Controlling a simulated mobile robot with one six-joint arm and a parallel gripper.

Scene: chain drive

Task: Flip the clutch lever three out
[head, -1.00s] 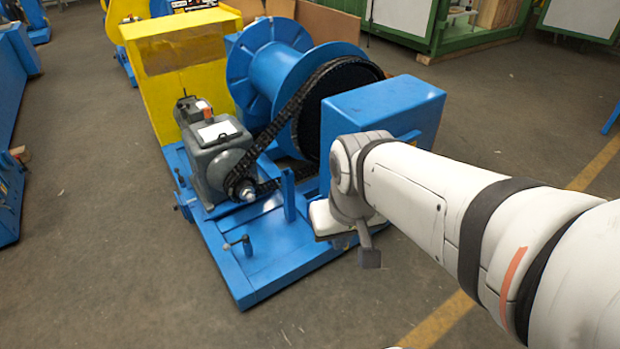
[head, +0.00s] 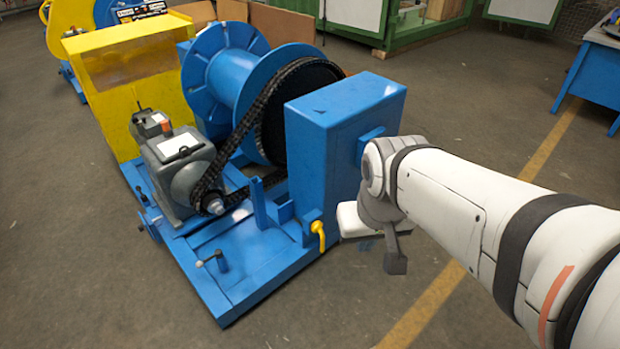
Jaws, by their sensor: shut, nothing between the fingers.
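A yellow lever (head: 318,234) hangs bent downward at the lower front corner of the tall blue housing (head: 335,135). I cannot tell from labels which is the clutch lever. My gripper (head: 396,264) hangs at the end of my white arm, to the right of the yellow lever and apart from it. It is shut and empty. Its fingers show only partly, and my wrist covers part of the housing's right side.
The blue base (head: 250,290) carries a grey motor (head: 180,165), a black chain (head: 245,125) and a large blue drum (head: 240,80). A yellow guard (head: 130,75) stands at the back left. A blue table (head: 595,75) is at the right. The floor in front is clear.

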